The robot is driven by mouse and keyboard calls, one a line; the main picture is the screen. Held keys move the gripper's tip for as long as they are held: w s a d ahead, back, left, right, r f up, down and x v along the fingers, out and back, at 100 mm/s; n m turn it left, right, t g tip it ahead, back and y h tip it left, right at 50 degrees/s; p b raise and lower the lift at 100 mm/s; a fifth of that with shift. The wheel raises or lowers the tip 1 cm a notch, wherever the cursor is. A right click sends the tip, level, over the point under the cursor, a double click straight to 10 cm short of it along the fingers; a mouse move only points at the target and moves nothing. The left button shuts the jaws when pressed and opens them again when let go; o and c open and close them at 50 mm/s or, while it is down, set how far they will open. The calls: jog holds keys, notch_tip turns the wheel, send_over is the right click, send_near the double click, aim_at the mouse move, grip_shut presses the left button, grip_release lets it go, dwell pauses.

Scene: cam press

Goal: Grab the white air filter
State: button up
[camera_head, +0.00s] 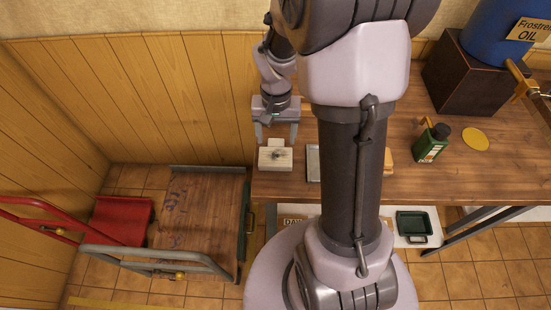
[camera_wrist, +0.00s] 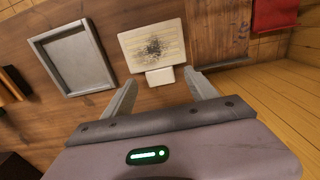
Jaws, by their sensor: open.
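The white air filter (camera_head: 275,160) lies flat on the wooden table near its left end. In the wrist view the filter (camera_wrist: 153,46) is a pale, ribbed rectangle with a dark smudge in its middle and a white tab on its near side. My gripper (camera_head: 276,139) is open and empty, close to the tab side of the filter. In the wrist view my gripper (camera_wrist: 160,87) has its two fingers spread, with the tab showing between and just beyond the fingertips. I cannot tell the height of the fingers over the table.
A grey-rimmed tray (camera_wrist: 72,92) lies beside the filter. My own arm hides the table's middle in the head view. A green bottle (camera_head: 430,145), a yellow disc (camera_head: 475,139) and a blue oil drum (camera_head: 490,35) stand farther right. A flat cart (camera_head: 200,205) is left of the table.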

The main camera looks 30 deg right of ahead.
notch_tip(320, 180, down, 3)
jog(key=shift+w+r+b, duration=0.1)
jog(key=shift+b, duration=0.2)
jog(key=shift+r, duration=0.15)
jog(key=shift+c, duration=0.7)
grip_shut()
jog(key=shift+r, duration=0.15)
